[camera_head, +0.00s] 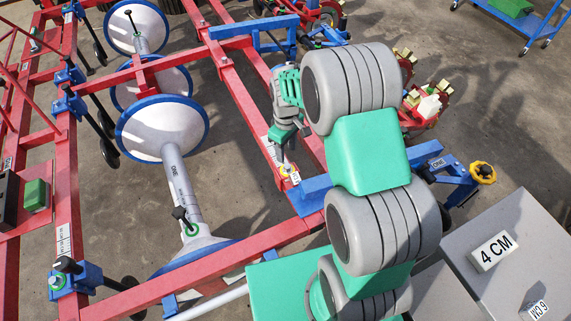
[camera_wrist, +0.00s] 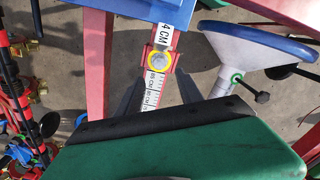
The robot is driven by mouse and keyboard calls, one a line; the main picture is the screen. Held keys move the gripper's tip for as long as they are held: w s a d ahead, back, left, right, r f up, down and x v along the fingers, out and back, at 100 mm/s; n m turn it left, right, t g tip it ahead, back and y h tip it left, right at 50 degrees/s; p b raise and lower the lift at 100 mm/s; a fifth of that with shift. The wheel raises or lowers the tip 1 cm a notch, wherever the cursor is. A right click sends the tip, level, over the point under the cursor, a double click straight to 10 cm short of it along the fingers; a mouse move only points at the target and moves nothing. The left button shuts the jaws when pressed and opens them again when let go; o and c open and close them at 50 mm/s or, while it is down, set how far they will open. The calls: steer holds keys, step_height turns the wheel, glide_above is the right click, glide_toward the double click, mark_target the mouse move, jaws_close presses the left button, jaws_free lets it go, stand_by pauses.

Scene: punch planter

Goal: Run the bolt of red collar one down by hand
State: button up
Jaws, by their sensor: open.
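A small red collar (camera_wrist: 150,62) sits on a red beam with a white scale strip; I cannot read a number on it. A yellow ring surrounds its grey bolt (camera_wrist: 158,62). In the head view the collar (camera_head: 289,174) shows just below my gripper (camera_head: 285,152), beside a blue bracket. My gripper (camera_wrist: 158,82) is open. Its two dark fingers are on either side of the scale strip in the wrist view, short of the bolt, with nothing between them. The green gripper body hides the near part of the beam. I cannot tell if a finger touches the collar.
A white "4 CM" label (camera_wrist: 165,36) lies beyond the collar. A blue beam (camera_wrist: 125,8) crosses close by. White discs with blue rims (camera_head: 160,128) stand to the left. Bare floor (camera_head: 490,130) shows at upper right.

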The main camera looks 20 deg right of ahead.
mark_target(286, 165)
step_height(286, 165, down, 8)
steer(key=shift+r, duration=0.25)
steer(key=shift+c, duration=0.3)
jaws_close()
